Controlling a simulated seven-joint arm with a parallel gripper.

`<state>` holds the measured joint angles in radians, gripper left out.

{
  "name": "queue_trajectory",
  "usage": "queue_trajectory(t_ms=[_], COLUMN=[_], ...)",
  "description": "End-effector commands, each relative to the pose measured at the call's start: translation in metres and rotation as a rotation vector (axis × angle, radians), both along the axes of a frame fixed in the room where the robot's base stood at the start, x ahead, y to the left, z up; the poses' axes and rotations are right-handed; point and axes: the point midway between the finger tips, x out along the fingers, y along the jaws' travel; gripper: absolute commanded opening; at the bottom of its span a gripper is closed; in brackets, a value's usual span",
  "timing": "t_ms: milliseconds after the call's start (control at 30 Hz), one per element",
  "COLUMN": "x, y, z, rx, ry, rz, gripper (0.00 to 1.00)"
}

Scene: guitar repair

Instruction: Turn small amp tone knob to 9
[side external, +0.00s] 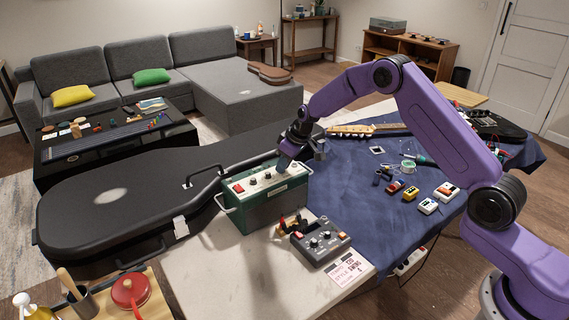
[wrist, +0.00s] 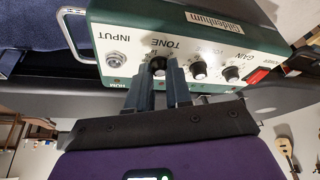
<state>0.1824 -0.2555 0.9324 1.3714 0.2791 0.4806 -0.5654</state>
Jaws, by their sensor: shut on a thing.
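The small green amp (side external: 264,199) stands on the pale tabletop, its cream control panel facing up. In the wrist view the amp panel (wrist: 215,22) appears upside down, with labels INPUT, TONE and GAIN readable. The black tone knob (wrist: 158,66) sits under the TONE label, between the input jack and another knob. My gripper (wrist: 158,80) is shut on the tone knob, one finger on each side. The fingers hide part of the knob and its scale, so I cannot read its setting. In the side view my gripper (side external: 287,160) reaches down onto the amp's right end.
A black guitar case (side external: 110,205) lies left of and behind the amp. A grey multi-knob device (side external: 320,240) and a printed card (side external: 351,269) lie in front. Several small pedals (side external: 427,206) sit on the blue cloth (side external: 345,205) to the right.

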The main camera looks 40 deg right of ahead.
Motion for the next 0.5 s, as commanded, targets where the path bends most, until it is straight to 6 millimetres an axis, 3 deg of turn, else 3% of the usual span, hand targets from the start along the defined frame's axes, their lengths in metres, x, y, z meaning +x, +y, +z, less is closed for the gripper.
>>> queue_trajectory(t_ms=[500], x=[-0.0014], y=[0.0053], z=[-0.0002], rx=[-0.004], ry=[0.001], rz=[-0.440], gripper=[0.00])
